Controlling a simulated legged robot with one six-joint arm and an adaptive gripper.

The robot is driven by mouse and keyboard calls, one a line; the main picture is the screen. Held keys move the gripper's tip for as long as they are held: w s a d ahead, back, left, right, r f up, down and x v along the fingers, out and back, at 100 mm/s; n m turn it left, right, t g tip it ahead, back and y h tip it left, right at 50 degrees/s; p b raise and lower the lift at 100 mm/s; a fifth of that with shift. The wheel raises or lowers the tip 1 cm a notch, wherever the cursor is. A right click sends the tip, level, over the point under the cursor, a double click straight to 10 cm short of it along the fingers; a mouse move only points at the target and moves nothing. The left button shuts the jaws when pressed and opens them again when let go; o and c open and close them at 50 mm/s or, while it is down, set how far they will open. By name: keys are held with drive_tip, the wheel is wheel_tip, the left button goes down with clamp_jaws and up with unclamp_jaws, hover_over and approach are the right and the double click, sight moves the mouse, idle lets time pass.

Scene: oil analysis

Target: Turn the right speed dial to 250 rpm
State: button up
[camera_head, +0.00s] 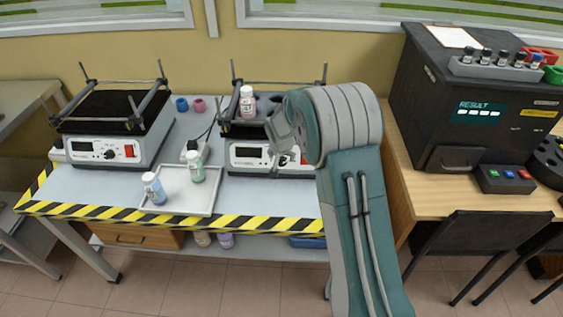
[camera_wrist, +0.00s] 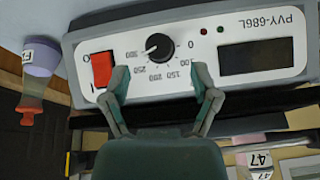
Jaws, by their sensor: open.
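The right speed dial (camera_wrist: 160,47) is a black round knob on a white panel. The wrist view shows it upside down, with a printed scale from 0 to 300. A small light mark on the knob seems to lie on the 250–300 side, but the exact reading is unclear. My gripper (camera_wrist: 158,76) is open, with one green finger on each side of the dial's scale; I cannot tell whether either touches the panel. In the head view, the right shaker (camera_head: 238,163) stands on the bench, its dial largely hidden by my arm.
A red switch (camera_wrist: 102,69) sits close beside one finger, and a dark display (camera_wrist: 256,56) is on the other side. The left shaker (camera_head: 85,152) has its own dial. A tray (camera_head: 176,205) holds two bottles. A pink-labelled bottle (camera_head: 247,103) stands on the right shaker.

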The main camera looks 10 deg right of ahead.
sight(282, 162)
drive_tip(key=shift+x, duration=2.4)
